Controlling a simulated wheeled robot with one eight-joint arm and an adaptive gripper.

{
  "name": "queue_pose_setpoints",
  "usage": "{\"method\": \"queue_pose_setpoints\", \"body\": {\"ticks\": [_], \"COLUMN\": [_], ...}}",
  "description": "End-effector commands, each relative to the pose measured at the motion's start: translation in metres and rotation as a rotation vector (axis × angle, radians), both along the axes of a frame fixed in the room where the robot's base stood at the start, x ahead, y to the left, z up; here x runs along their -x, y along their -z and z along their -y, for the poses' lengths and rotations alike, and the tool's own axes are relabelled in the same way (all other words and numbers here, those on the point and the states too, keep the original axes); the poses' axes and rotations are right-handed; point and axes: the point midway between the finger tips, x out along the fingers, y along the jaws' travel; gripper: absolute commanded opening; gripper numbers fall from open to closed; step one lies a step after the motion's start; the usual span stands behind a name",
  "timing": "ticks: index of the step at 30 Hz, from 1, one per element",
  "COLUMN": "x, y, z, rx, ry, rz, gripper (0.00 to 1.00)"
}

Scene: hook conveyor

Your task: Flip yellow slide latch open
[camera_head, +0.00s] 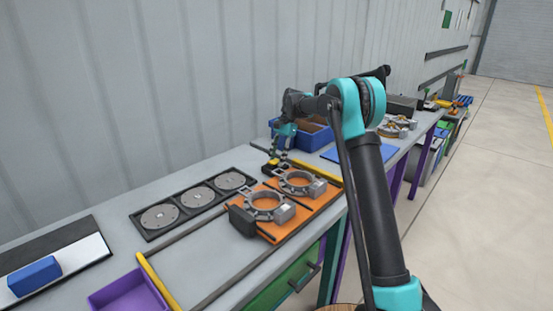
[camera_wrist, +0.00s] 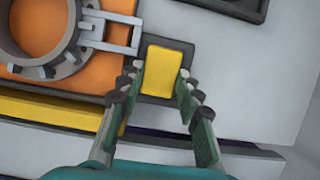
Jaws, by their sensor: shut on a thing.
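The yellow slide latch (camera_wrist: 162,70) is a small yellow block on a dark base (camera_wrist: 152,90). In the wrist view it lies between the fingertips of my gripper (camera_wrist: 161,78). The fingers sit one on each side of it and are shut on it. In the head view my gripper (camera_head: 277,160) reaches down to the latch (camera_head: 270,168) at the back edge of the orange plate (camera_head: 268,230). Much of the latch is hidden by the gripper there. A grey link (camera_wrist: 122,34) lies to the left of the latch and joins a grey ring clamp (camera_wrist: 70,65).
Two ring clamps (camera_head: 265,205) sit on the orange plate. A black tray (camera_head: 150,233) with grey discs lies to its left. A blue bin (camera_head: 318,138) stands behind my gripper. A yellow rail (camera_head: 318,171) runs beside the latch. A purple tray (camera_head: 125,297) is at the front.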

Motion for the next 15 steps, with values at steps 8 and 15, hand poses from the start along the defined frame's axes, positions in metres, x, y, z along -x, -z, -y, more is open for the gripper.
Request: {"method": "queue_pose_setpoints", "body": {"ticks": [8,15], "x": [0.0005,0.0002], "y": [0.0001,-0.0001], "z": [-0.0009,-0.0005], "rx": [-0.001,0.001], "ry": [-0.001,0.0], "rz": [-0.001,0.001], "gripper": [0.38,0.55]}}
